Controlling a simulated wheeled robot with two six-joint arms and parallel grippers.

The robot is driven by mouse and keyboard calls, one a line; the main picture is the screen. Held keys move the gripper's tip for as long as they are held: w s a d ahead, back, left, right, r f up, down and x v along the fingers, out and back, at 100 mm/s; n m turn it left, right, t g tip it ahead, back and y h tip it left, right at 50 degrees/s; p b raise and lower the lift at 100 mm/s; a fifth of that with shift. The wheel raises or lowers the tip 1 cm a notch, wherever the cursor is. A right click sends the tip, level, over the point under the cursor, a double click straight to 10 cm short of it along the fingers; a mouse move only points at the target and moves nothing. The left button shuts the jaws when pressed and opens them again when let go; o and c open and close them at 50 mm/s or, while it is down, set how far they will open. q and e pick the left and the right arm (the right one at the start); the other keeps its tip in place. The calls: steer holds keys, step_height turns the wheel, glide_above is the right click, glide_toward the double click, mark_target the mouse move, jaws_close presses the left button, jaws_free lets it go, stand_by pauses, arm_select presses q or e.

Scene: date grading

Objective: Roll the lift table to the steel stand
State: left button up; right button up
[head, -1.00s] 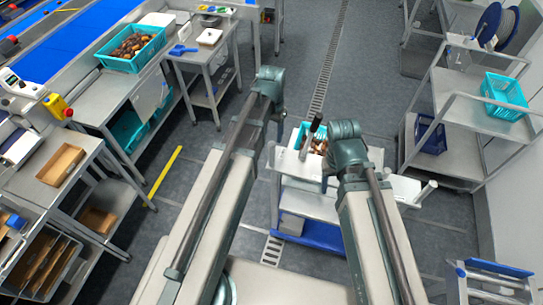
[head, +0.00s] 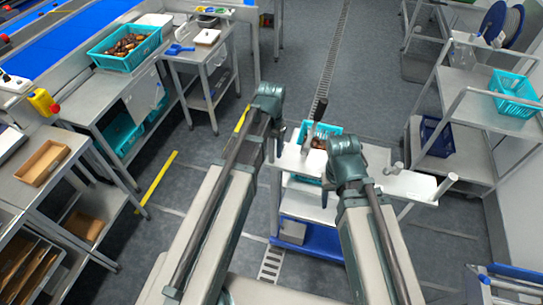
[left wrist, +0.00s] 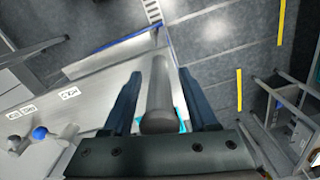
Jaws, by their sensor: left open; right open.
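The lift table (head: 345,208), a pale cart with a blue base (head: 322,243), stands in front of me in the head view. A teal crate of dates (head: 333,129) is on its top. My left gripper (left wrist: 160,78) is open, its fingers on either side of a grey bar (left wrist: 160,105) in the left wrist view. I cannot tell whether they touch it. My right gripper (head: 328,188) is over the table's near side; its fingertips are mostly hidden by my arm. A small steel table (head: 185,60) stands at upper left; I cannot tell whether it is the named stand.
A steel bench (head: 85,100) with a teal crate of dates (head: 125,45) and a blue conveyor (head: 50,45) line the left. A wheeled rack (head: 465,110) with teal and blue bins stands close on the right. Grey floor with a drain (head: 333,60) is open ahead.

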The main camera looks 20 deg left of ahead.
arm_select(q)
steer(key=shift+f, duration=0.5)
steer(key=shift+c, duration=0.3)
jaws_close()
stand_by(0.8)
